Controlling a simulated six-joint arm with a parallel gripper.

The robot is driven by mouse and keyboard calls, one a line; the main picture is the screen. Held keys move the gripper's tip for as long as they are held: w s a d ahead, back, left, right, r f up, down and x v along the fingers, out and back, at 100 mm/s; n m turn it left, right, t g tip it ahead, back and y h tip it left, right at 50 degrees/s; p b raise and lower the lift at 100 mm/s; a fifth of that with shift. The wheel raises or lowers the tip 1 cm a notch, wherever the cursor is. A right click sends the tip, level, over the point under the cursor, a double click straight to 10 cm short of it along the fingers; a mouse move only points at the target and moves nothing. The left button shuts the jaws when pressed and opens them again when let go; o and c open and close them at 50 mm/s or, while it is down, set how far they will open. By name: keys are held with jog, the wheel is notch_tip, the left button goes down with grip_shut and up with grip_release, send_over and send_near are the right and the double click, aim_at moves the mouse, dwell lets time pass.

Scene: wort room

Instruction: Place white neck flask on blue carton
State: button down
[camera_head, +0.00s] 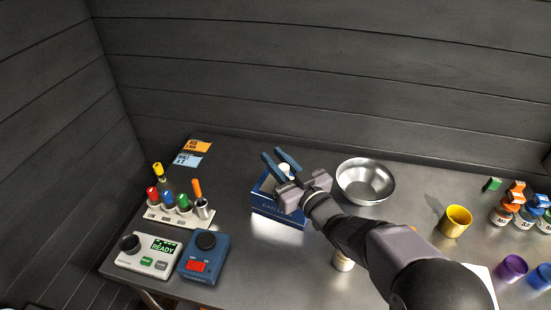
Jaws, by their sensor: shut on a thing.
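My gripper (277,158) is above the blue carton (278,215), over its back part. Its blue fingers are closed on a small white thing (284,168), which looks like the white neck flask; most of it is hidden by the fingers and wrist. The carton stands on the metal table, with its lettered front side showing below my wrist. I cannot tell whether the flask touches the carton.
A steel bowl (366,182) stands right of my gripper. Left are a rack (170,213) of coloured-top vials, a white device (147,255) and a blue switch box (202,258). A yellow cup (456,221) stands right.

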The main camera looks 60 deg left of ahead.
aim_at(282, 165)
jog(key=c, duration=1.5)
grip_release()
jog(key=shift+c, duration=0.2)
jog(key=shift+r, duration=0.2)
jog(key=shift+d+f, duration=0.2)
jog(key=shift+d, duration=0.1)
jog(key=d, duration=0.1)
jog(key=d+b, duration=0.1)
jog(key=shift+d+r, duration=0.3)
jog(key=shift+r, duration=0.05)
notch_tip(282, 165, up, 5)
jog(key=shift+r+b, duration=0.1)
jog(key=shift+b, duration=0.35)
jog(key=shift+r, duration=0.65)
jog(key=shift+a, duration=0.1)
